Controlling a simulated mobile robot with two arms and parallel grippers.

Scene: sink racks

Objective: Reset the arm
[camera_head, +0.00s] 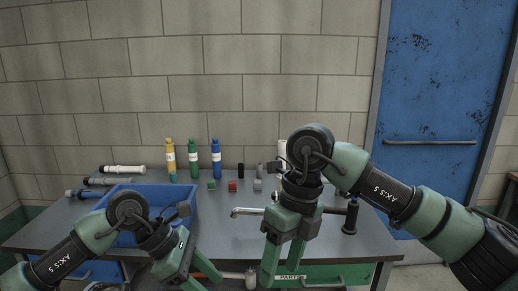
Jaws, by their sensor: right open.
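A grey table (330,235) bears a blue bin (184,198), yellow (170,158), green (193,160) and blue (216,160) bottles, small cubes (232,186) and a faucet (245,211). A dark bottle (351,217) stands right. Behind are a block wall and blue door (430,90).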

